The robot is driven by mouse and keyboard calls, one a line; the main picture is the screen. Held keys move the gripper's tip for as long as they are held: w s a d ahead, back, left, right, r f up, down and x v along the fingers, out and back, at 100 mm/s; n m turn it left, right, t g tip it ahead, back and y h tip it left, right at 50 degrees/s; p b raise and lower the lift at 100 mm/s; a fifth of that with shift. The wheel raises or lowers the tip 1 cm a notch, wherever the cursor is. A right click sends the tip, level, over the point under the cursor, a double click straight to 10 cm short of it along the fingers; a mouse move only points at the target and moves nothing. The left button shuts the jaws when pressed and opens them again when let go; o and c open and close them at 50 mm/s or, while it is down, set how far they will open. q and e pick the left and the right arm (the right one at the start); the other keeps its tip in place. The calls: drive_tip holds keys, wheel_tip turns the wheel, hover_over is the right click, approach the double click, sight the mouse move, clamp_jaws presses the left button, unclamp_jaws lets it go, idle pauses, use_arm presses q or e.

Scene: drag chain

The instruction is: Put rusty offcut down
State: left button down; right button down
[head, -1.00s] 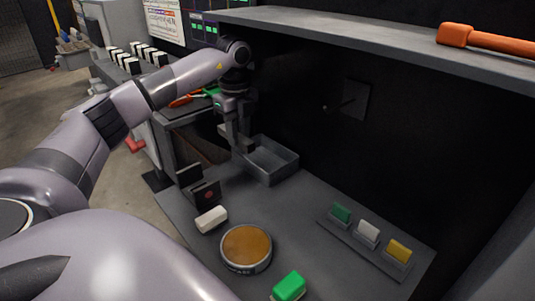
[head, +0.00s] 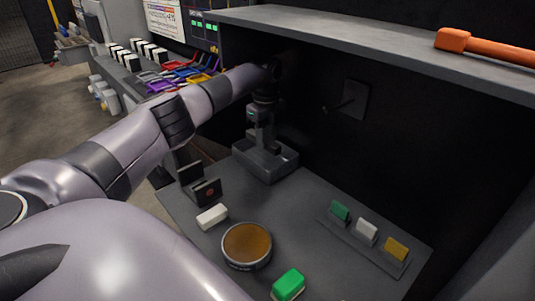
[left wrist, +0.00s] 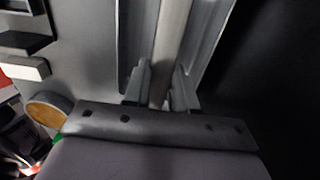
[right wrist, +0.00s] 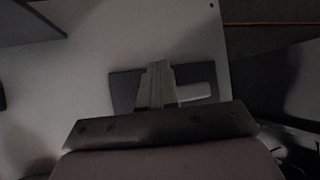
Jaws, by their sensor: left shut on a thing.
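My left gripper (head: 265,150) reaches down into the grey open tray (head: 282,171) at the back of the bench. In the left wrist view its two fingers (left wrist: 160,92) are shut on a long, narrow, grey-brown bar, the offcut (left wrist: 172,45). The tray walls (left wrist: 208,45) run along both sides of the bar. Whether the bar touches the tray floor I cannot tell. My right gripper (right wrist: 156,82) shows only in the right wrist view, fingers together, with nothing clearly held.
A round tin with a brown top (head: 246,245), a white block (head: 212,217), a green block (head: 288,284) and dark upright plates (head: 207,192) stand on the bench. A rack (head: 362,243) holds green, white and yellow blocks. A shelf (head: 400,38) overhangs the back.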

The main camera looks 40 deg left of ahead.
sight(268, 164)
use_arm(q)
wheel_tip(268, 164, down, 6)
drive_tip(key=shift+r, duration=0.25)
drive_tip(key=shift+w+f, duration=0.15)
drive_tip(key=shift+w, duration=0.05)
drive_tip(key=shift+f, duration=0.1)
drive_tip(key=c, duration=0.9)
unclamp_jaws()
drive_tip(key=shift+f, duration=0.1)
wheel_tip(268, 164, up, 12)
drive_tip(key=shift+r, duration=0.2)
drive_tip(key=shift+s, duration=0.1)
